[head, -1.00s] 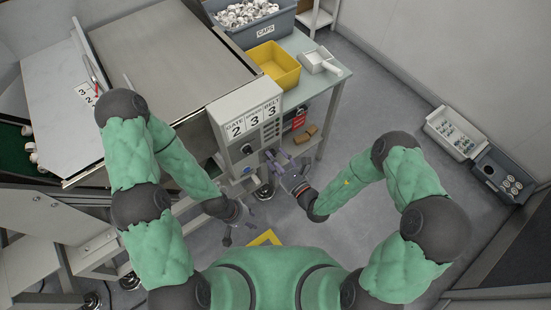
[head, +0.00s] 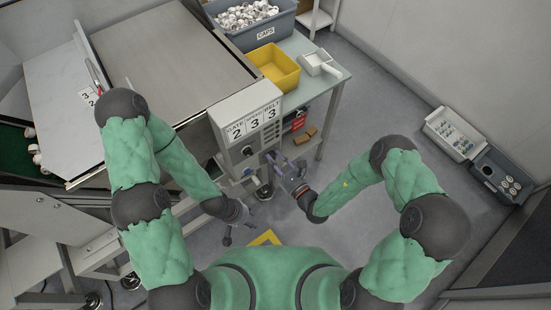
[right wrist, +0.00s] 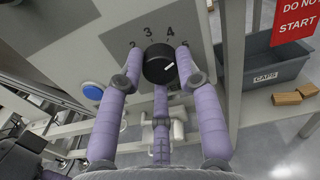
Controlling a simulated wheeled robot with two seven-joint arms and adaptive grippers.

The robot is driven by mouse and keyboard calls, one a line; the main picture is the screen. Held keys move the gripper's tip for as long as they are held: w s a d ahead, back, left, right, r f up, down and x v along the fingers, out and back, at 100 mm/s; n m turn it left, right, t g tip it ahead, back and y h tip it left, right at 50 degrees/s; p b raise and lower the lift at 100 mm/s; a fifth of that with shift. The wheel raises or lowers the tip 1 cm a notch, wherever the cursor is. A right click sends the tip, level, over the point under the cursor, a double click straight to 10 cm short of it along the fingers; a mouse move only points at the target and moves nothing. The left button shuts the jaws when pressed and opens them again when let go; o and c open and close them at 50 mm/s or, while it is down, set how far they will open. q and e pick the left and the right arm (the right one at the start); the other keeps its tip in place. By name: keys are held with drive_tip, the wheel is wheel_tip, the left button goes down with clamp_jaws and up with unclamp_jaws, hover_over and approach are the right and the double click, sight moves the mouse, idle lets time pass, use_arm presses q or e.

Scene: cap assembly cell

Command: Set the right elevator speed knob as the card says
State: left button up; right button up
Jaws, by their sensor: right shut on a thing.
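The black speed knob (right wrist: 158,62) with a white mark is on the grey panel in the right wrist view. Its mark points to the right, near the 5 side of the scale; 3 and 4 show above it, and 2 and 5 are partly hidden by fingers. My right gripper (head: 281,164) is shut on the knob, its purple fingers (right wrist: 160,80) around it. My left gripper (head: 236,233) is open and empty, low beside the cabinet.
A blue button (right wrist: 92,91) is left of the knob. A yellow bin (head: 272,68) and a grey caps bin (head: 250,25) stand behind the cabinet. Brown blocks (head: 309,132) lie on a lower shelf. The floor at right is clear up to the grey trays (head: 452,133).

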drive_tip(key=shift+r+n+p, duration=0.1)
drive_tip(key=shift+n+p, duration=2.35)
drive_tip(key=shift+n, duration=4.15)
drive_tip(key=o, duration=1.1)
drive_tip(key=shift+a, duration=0.1)
drive_tip(key=shift+o, duration=0.2)
